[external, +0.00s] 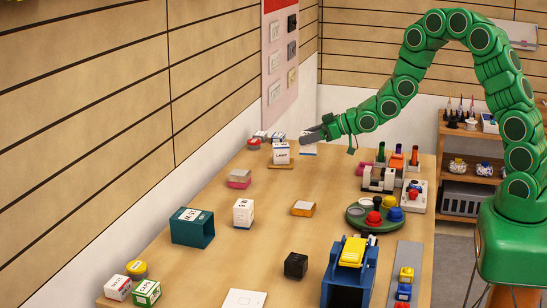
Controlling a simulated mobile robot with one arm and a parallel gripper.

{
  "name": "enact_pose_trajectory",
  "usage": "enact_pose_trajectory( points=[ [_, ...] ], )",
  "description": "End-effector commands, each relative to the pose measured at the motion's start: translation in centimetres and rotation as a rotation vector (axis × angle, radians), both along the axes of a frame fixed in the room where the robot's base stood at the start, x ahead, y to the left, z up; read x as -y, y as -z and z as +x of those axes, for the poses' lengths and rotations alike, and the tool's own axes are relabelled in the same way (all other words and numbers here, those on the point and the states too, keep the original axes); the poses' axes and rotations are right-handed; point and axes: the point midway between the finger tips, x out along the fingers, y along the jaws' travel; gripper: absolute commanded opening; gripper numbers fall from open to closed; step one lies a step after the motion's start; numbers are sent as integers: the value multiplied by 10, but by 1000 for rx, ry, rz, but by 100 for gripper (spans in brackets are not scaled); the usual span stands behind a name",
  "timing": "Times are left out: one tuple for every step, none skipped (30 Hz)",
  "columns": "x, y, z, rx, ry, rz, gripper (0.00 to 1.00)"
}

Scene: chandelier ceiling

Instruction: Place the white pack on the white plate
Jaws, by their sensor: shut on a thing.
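My gripper (313,135) is at the far end of the table, at the end of the green arm reaching in from the right. It is shut on a white pack (308,149) with a dark blue lower band, which shows just below the fingers. I cannot tell whether the pack touches the table. A flat white square plate (245,299) lies at the near edge of the table, cut off by the picture's bottom, far from my gripper.
A similar white box (281,153) stands on a tan base left of my gripper. Another white box (243,213), a teal open box (192,227), a black cube (296,265) and a blue bin (348,281) stand nearer. A green round tray (374,218) is at right.

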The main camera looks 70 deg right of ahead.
Motion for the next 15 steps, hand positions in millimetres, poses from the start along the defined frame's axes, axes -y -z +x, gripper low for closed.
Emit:
enact_pose_trajectory(
  points=[
    [0,-3,0,0,0,0,20],
    [0,-3,0,0,0,0,20],
    [0,-4,0,-1,0,0,20],
    [0,-5,0,-1,0,0,20],
    [0,-5,0,-2,0,0,20],
    [0,-5,0,-2,0,0,20],
    [0,-5,0,-2,0,0,20],
    [0,-5,0,-2,-1,0,20],
    [-1,-6,0,-2,-2,0,20],
    [-2,-6,1,-2,-4,-1,20],
    [-4,-7,2,-1,-9,-2,20],
    [-8,-8,4,-1,-19,-2,20],
    [-12,-10,6,-1,-29,-2,20],
    [-17,-12,9,-1,-40,-2,20],
    [-26,-16,13,-1,-60,-4,20]
  ],
)
